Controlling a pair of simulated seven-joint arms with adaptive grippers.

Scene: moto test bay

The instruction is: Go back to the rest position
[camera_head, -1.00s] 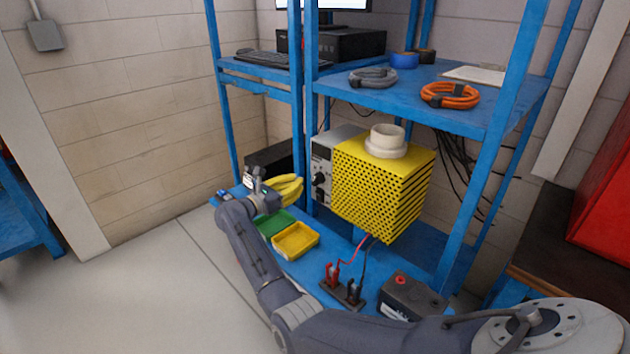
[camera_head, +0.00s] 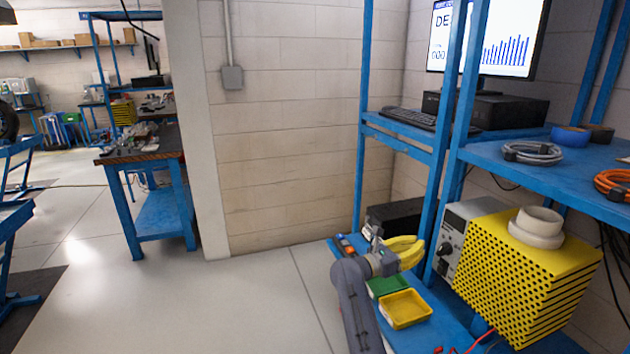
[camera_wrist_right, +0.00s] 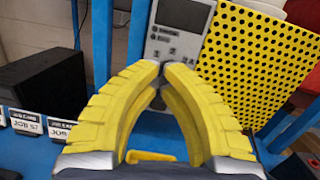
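My right gripper (camera_head: 417,248) reaches in from the bottom of the head view. Its yellow fingers are beside the blue rack's lower shelf, above the green and yellow trays and left of the yellow perforated box. In the right wrist view the gripper's two fingers (camera_wrist_right: 163,72) arch together and their tips meet, with nothing seen held between them. My left gripper is out of view.
The blue rack (camera_head: 378,120) holds a grey instrument (camera_head: 452,240), the yellow perforated box (camera_head: 520,275), a green tray (camera_head: 378,287) and a yellow tray (camera_head: 404,309). A grey cable coil (camera_head: 532,152) lies above. Open floor (camera_head: 250,305) lies left.

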